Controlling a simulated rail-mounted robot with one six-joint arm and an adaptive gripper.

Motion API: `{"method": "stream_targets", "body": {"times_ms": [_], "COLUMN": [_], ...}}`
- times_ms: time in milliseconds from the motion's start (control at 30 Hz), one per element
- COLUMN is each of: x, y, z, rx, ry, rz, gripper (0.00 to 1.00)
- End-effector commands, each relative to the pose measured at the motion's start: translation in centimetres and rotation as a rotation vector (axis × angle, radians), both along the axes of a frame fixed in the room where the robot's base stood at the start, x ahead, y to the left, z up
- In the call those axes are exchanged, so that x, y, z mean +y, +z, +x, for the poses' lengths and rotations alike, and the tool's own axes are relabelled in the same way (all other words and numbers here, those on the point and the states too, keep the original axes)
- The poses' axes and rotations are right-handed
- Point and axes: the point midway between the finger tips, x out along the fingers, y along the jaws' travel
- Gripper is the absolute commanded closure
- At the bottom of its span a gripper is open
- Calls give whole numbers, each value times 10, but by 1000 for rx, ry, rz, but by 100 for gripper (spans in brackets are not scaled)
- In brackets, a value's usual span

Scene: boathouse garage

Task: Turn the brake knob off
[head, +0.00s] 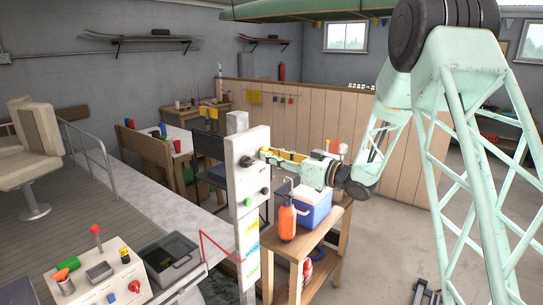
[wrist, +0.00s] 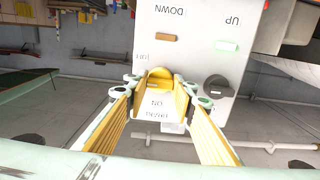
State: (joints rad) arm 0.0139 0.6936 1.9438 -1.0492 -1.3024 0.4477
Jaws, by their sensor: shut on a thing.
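The yellow brake knob (wrist: 159,73) is on the white control panel (wrist: 190,45), which appears upside down in the wrist view. Small inverted lettering that seems to read ON and BRAKE lies between my fingers, and a small label sits left of the knob. My gripper (wrist: 160,88) is shut on the knob, one finger on each side. In the head view my gripper (head: 268,154) reaches from the right to the face of the panel (head: 241,146), its tips at the panel's upper part. The fingers hide the knob there.
A dark round knob (wrist: 216,87) is close beside the right finger. An orange spray bottle (head: 287,217) and a blue cooler (head: 313,208) stand on a wooden bench below my gripper.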

Motion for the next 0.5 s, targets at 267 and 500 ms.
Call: {"method": "stream_targets", "body": {"times_ms": [267,500], "x": [0,0], "y": [0,0], "z": [0,0], "rx": [1,0], "ry": [0,0], "rz": [1,0], "gripper": [87,62]}}
